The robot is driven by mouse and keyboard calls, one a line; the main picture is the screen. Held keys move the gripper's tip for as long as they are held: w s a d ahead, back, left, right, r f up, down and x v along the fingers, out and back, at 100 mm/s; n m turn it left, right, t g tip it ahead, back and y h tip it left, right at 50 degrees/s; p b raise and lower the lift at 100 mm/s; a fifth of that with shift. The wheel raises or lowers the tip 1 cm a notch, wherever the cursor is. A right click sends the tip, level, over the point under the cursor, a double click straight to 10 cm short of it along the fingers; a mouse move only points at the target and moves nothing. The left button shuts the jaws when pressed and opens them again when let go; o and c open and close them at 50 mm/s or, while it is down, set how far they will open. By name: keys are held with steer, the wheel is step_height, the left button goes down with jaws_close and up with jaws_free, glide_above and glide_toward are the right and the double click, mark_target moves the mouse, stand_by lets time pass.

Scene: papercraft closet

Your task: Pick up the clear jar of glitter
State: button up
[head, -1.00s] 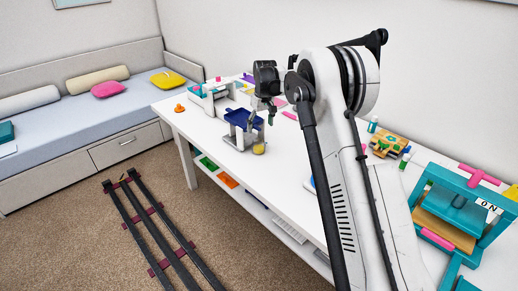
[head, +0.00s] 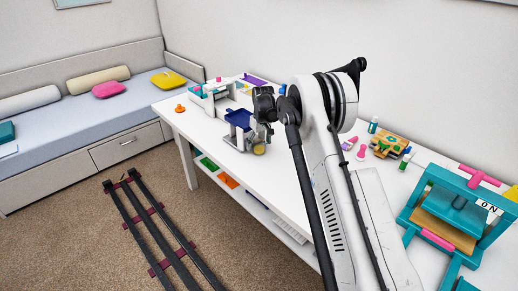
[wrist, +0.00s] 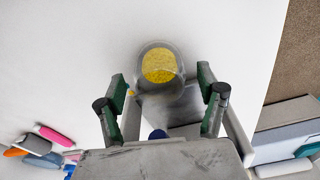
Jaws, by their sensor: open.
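The clear jar of glitter (wrist: 158,66) shows in the wrist view, with yellow glitter inside, seen from above on the white table. In the head view the jar (head: 259,149) stands near the table's front edge, beside a blue-topped scale-like stand (head: 239,125). My gripper (wrist: 163,88) is open in the wrist view, with one green-padded finger on each side of the jar's near part. I cannot tell whether the fingers are level with the jar or above it. In the head view my gripper (head: 268,130) is just above the jar, partly hidden by my arm.
The white table (head: 274,185) is bare in front of my arm. A teal press (head: 458,213) stands at the right end. A wooden block with bottles (head: 388,146) sits at the back. A white and grey device (head: 208,95) stands at the far left.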

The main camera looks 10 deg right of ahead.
steer(key=c, duration=1.4)
steer(key=shift+o, duration=0.2)
steer(key=shift+r, duration=0.2)
